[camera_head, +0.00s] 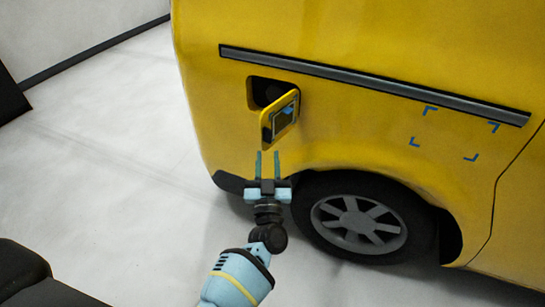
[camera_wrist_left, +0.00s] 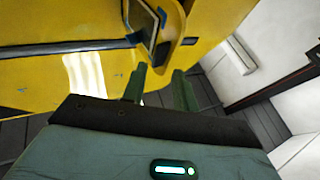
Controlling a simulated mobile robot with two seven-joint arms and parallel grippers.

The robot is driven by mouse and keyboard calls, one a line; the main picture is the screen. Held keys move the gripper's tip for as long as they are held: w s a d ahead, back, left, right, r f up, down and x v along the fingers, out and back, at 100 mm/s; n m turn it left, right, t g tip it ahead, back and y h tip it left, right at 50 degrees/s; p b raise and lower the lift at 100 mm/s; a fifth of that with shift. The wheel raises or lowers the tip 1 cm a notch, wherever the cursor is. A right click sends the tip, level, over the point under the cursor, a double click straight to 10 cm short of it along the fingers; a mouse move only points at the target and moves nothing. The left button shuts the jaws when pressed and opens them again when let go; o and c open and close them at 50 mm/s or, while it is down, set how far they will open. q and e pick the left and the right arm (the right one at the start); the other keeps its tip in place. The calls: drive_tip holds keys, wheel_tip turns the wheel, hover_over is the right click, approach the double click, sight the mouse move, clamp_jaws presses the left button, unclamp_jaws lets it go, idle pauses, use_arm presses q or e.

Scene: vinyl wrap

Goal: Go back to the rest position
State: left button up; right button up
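My left gripper (camera_head: 267,165) is open and empty, with its two fingers apart and pointing up toward the yellow van (camera_head: 340,130). It is in front of and just below the open fuel flap (camera_head: 268,128), apart from it in the head view. The flap stands swung out from a dark recess (camera_head: 264,92) in the van's side. In the left wrist view the gripper fingers (camera_wrist_left: 157,88) show with a gap between them, and the flap (camera_wrist_left: 168,35) is beyond them. My right gripper is not in view.
A dark wheel (camera_head: 358,220) is right of my left gripper. A grey trim strip (camera_head: 370,84) runs along the van above the flap, and blue corner marks (camera_head: 455,134) sit on its side. The pale floor (camera_head: 110,150) at left is clear.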

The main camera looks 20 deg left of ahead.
use_arm(q)
drive_tip(key=shift+s+f, duration=0.2)
drive_tip(key=shift+s, duration=0.4)
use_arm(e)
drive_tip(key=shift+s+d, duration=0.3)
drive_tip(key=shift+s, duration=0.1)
use_arm(q)
drive_tip(key=shift+w, duration=0.1)
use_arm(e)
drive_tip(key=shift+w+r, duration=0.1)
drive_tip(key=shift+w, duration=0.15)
